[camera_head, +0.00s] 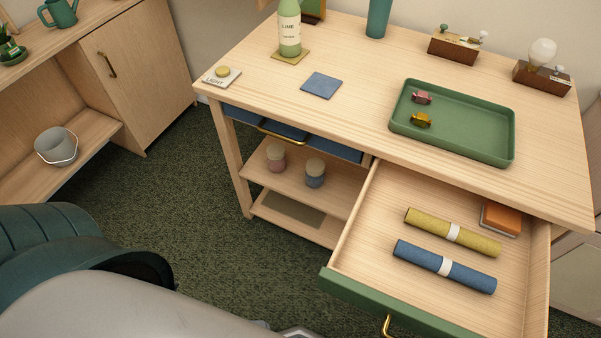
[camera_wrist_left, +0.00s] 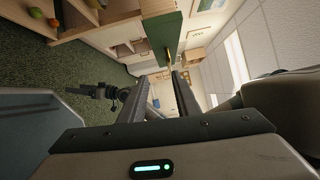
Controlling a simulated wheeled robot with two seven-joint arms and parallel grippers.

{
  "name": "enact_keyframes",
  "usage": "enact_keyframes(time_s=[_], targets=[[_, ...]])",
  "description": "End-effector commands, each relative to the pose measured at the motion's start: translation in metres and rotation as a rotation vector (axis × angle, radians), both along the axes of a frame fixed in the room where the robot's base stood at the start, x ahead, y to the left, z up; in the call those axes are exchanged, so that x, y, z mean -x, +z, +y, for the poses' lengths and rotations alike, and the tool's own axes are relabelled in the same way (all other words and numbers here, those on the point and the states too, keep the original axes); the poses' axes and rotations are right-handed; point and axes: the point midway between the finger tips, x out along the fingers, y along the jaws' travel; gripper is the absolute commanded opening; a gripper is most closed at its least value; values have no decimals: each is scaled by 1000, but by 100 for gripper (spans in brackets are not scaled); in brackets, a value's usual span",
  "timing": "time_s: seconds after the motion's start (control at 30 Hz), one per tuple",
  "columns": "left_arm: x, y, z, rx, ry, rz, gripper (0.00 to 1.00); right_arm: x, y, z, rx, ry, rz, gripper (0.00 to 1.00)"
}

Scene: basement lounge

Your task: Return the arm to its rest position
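My left arm comes in from the lower left of the head view, in front of the desk. Only a small grey piece of my left gripper (camera_head: 298,332) shows at the bottom edge there. In the left wrist view the two dark fingers of this gripper (camera_wrist_left: 164,80) stand apart with nothing between them, so it is open and empty. The drawer (camera_head: 385,205) beside it is pulled out, with a green front and a brass handle (camera_head: 387,325). My right gripper does not show clearly in either view.
The drawer holds a yellow roll (camera_head: 430,225), a blue roll (camera_head: 420,259) and an orange block (camera_head: 501,217). Green carpet (camera_head: 195,190) is clear left of the desk.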

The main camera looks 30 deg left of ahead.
Motion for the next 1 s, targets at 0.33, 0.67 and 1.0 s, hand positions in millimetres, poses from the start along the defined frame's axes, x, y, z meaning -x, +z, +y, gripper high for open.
enact_keyframes(time_s=[0.33,0.67,1.0], targets=[[-55,-50,22,45,230,210,29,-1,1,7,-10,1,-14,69],[-136,-178,73,257,731,724,29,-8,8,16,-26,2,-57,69],[-139,-350,61,655,1306,1477,29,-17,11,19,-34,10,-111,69]])
